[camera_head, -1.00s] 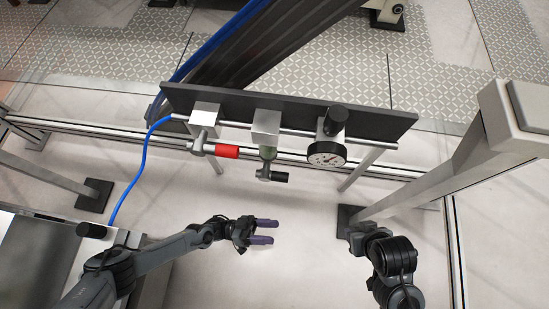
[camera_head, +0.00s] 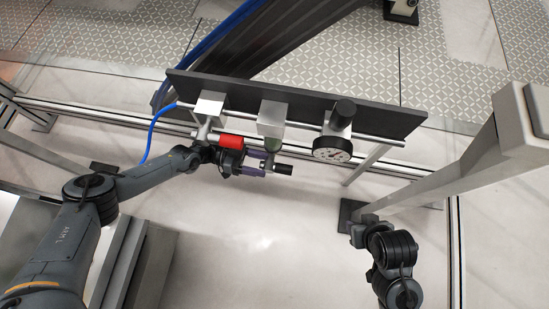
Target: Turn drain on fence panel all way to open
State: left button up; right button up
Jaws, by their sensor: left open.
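The fence panel is a dark horizontal board (camera_head: 385,116) with fittings along a silver pipe. At its middle a silver block (camera_head: 272,115) carries a greenish bowl (camera_head: 272,144), with a small black-handled drain (camera_head: 284,169) below it, the handle pointing right. My left gripper (camera_head: 266,164) is open, its purple fingers pointing right, at the drain's left side. The fingertips overlap the drain's body in the picture; I cannot tell whether they touch it.
A red-handled valve (camera_head: 231,141) sits just above my left gripper, close to it. A round gauge (camera_head: 332,150) is right of the drain. A blue hose (camera_head: 154,130) runs at the left. A grey post (camera_head: 440,185) stands at right.

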aim_at(274, 167)
pick_arm(q)
jog(key=shift+s+d+b, duration=0.15)
jog(key=shift+d+b, duration=0.15)
jog(key=shift+d, duration=1)
jog(key=shift+s+d+b, duration=0.15)
jog(key=shift+d+b, duration=0.15)
jog(key=shift+d, duration=0.95)
grip_shut()
